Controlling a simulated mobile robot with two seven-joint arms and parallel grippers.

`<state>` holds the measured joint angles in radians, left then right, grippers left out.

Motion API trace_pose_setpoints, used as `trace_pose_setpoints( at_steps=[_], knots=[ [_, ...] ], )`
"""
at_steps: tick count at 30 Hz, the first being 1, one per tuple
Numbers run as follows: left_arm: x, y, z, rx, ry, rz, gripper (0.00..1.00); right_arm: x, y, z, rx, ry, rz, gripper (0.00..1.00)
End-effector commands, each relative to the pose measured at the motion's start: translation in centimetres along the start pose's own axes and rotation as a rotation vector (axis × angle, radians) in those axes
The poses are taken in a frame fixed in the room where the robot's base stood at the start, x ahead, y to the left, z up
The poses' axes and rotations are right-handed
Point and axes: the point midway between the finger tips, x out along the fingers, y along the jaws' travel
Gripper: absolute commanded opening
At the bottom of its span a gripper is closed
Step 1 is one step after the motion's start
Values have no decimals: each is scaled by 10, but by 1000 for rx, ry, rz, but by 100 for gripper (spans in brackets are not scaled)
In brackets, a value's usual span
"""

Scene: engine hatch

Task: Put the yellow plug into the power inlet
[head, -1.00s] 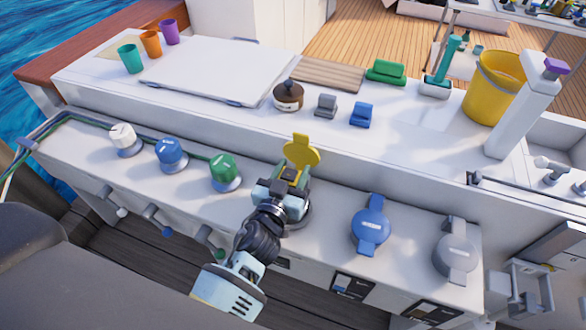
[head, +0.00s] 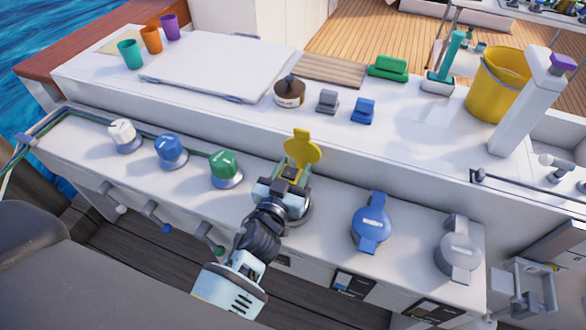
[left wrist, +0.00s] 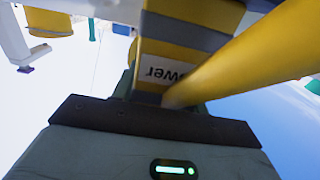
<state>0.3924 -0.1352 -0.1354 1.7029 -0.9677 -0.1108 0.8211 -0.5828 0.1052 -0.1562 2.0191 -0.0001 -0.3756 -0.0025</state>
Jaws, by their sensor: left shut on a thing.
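My left gripper (head: 284,190) is shut on the yellow plug (head: 291,173), low over the white ledge. In the left wrist view the plug (left wrist: 190,28) is a yellow and grey block with an upside-down "Power" label. A thick yellow cable (left wrist: 250,52) crosses beside it. The power inlet, with its round yellow lid (head: 302,149) standing open behind the gripper, is mostly hidden under the gripper. A grey rim (head: 302,215) shows beside it. I cannot tell whether the plug is inside the inlet. My right gripper is not in view.
White (head: 122,134), blue (head: 170,151) and green (head: 224,168) capped fittings stand on the ledge to the left. Closed blue (head: 372,226) and grey (head: 459,250) lids lie to the right. A raised white step (head: 340,150) runs behind the gripper.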

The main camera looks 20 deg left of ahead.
Motion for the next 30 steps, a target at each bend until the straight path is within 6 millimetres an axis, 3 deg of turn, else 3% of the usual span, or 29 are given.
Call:
trace_pose_setpoints(
  at_steps=[9,10,15,30],
  knots=[
    [0,0,2,0,-2,0,0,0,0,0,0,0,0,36],
    [0,0,2,0,-2,0,47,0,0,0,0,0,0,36],
    [0,0,2,0,-2,0,69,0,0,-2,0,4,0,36],
    [0,-2,2,0,-3,1,69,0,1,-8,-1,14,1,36]
  ],
)
